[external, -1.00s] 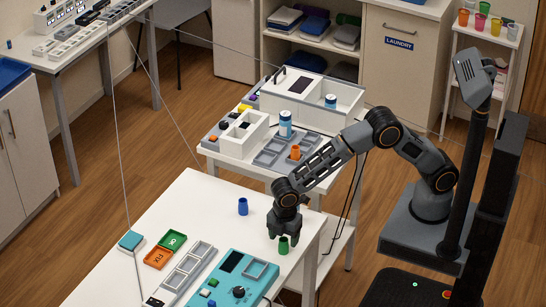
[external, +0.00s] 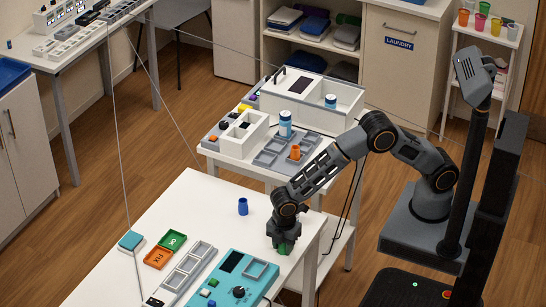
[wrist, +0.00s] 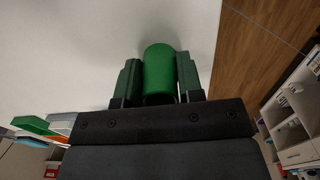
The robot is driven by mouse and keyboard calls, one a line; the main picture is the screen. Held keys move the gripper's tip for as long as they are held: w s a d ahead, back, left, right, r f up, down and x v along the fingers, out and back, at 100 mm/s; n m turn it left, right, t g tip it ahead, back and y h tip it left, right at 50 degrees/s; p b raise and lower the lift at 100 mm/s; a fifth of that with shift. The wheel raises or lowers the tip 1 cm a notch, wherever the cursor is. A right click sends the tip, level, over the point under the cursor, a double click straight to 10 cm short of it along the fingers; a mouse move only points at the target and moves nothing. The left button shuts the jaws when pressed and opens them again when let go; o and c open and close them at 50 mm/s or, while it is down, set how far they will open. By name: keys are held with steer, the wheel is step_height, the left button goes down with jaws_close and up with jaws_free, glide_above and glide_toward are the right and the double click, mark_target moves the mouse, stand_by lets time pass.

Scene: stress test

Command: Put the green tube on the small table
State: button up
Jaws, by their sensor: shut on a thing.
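The green tube (wrist: 159,72) is between the two fingers of my gripper (wrist: 158,85) in the wrist view. My gripper is shut on it. In the external view my gripper (external: 283,249) points down at the near right part of the white table (external: 190,200), and only a little of the green tube (external: 283,248) shows between the fingers. The tube is at the table top; I cannot tell whether it still touches the surface. Which table the task calls the small one is not marked in these frames.
A blue tube (external: 243,206) stands left of my gripper. A teal device (external: 232,275), grey trays, a green OK tray (external: 173,240) and an orange FIX tray (external: 158,257) are on the same table. A second table behind holds an orange tube (external: 295,152) and boxes.

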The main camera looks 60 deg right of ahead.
steer(key=shift+c, duration=1.4)
